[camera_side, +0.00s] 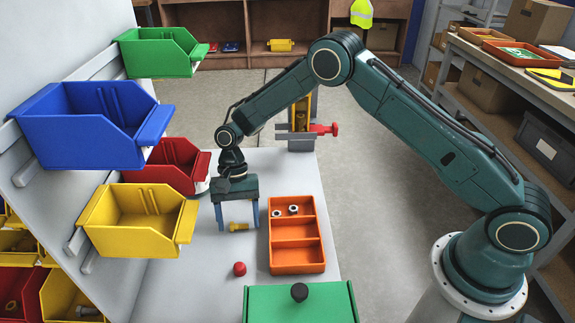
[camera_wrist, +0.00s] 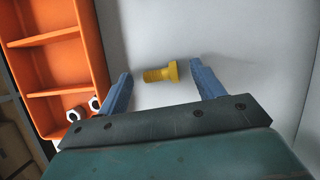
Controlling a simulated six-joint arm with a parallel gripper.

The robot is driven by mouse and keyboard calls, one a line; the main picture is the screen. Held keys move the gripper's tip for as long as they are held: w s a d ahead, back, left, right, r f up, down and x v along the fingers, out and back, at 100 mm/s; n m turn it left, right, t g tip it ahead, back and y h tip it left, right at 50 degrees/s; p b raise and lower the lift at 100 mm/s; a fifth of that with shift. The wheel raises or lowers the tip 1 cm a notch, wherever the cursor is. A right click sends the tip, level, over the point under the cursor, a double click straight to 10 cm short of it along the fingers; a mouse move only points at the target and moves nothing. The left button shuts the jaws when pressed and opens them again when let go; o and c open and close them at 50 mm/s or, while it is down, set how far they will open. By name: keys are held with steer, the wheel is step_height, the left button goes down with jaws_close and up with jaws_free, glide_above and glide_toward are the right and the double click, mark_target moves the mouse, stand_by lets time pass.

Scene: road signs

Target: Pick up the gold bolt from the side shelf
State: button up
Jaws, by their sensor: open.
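The gold bolt (camera_side: 238,227) lies on its side on the white shelf surface (camera_side: 200,290), left of the orange tray. In the wrist view the bolt (camera_wrist: 161,73) shows its threaded shank to the left and its head to the right. My gripper (camera_side: 238,229) is open and points down over the bolt. Its blue fingers stand one on each side of the bolt's length, and in the wrist view the gripper (camera_wrist: 160,82) shows a gap at both ends of the bolt. I cannot tell how high the fingertips are above the surface.
An orange compartment tray (camera_side: 297,269) with nuts in its far compartment stands right of the gripper. A red knob-like piece (camera_side: 239,269) and a green lidded box (camera_side: 300,306) are nearer. Blue (camera_side: 85,140), red (camera_side: 165,182) and yellow (camera_side: 130,240) bins hang at left.

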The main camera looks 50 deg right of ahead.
mark_target(242, 224)
steer(key=c, duration=1.1)
steer(key=shift+r, duration=0.15)
steer(key=shift+s+d+r, duration=0.15)
steer(key=shift+r, duration=0.2)
step_height(242, 224, up, 6)
steer(key=shift+s+d+r, duration=0.1)
steer(key=shift+d+r, duration=0.05)
steer(key=s+d, duration=1.3)
steer(key=shift+s+d, duration=0.3)
steer(key=shift+s, duration=0.05)
steer(key=shift+a, duration=0.1)
